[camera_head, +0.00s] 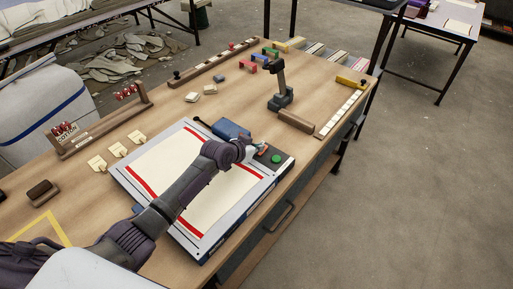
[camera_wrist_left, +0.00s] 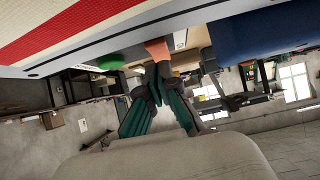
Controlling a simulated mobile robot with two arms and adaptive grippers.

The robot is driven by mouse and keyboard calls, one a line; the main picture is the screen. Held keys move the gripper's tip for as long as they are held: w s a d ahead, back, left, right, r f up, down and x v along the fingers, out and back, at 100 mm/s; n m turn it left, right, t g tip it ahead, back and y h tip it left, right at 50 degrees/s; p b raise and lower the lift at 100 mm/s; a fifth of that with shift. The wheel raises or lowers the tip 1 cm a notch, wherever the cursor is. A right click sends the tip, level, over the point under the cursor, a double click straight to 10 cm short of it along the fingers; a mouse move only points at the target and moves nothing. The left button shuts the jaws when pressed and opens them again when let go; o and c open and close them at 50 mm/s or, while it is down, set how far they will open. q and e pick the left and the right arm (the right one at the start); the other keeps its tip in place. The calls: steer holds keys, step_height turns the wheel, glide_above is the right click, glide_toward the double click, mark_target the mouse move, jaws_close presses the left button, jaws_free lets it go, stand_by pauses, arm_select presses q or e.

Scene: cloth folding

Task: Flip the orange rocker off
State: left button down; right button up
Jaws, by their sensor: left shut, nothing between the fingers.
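The orange rocker (camera_head: 263,151) sits on the dark control strip (camera_head: 288,164) at the right end of the white-topped press board (camera_head: 190,128), beside a round green button (camera_head: 276,159). In the left wrist view the orange rocker (camera_wrist_left: 157,49) shows at top centre, with the green button (camera_wrist_left: 113,61) to its left. My left gripper (camera_head: 258,143) is shut and empty, at the rocker. Its fingertips (camera_wrist_left: 158,76) overlap the rocker's lower edge in the wrist view; I cannot tell whether they touch. The arm hides part of the board. My right gripper is not in view.
A blue block (camera_head: 230,129) stands behind the gripper, close to it. A dark upright stand (camera_head: 280,95) and a wooden block (camera_head: 296,121) are further back. Wooden racks and small pale pads lie along the left. The table's (camera_head: 222,262) right edge is near the control strip.

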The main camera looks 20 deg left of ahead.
arm_select(q)
step_height(320, 180, up, 5)
steer(key=p, duration=0.4)
steer(key=shift+w+d+f, duration=0.1)
steer(key=shift+s+a+f+b, duration=0.2)
steer(key=shift+s, duration=0.25)
steer(key=shift+s+a+f+b, duration=0.15)
steer(key=shift+s+f+b, duration=0.05)
steer(key=shift+s, duration=0.2)
steer(key=s, duration=0.2)
steer(key=s+a+r, duration=0.1)
steer(key=s, duration=0.1)
steer(key=s+a+r+b, duration=0.1)
steer(key=s, duration=0.1)
steer(key=shift+s+a, duration=0.25)
steer(key=shift+s, duration=0.1)
steer(key=shift+s+a+r, duration=0.15)
steer(key=shift+s+r, duration=0.05)
steer(key=shift+s, duration=0.3)
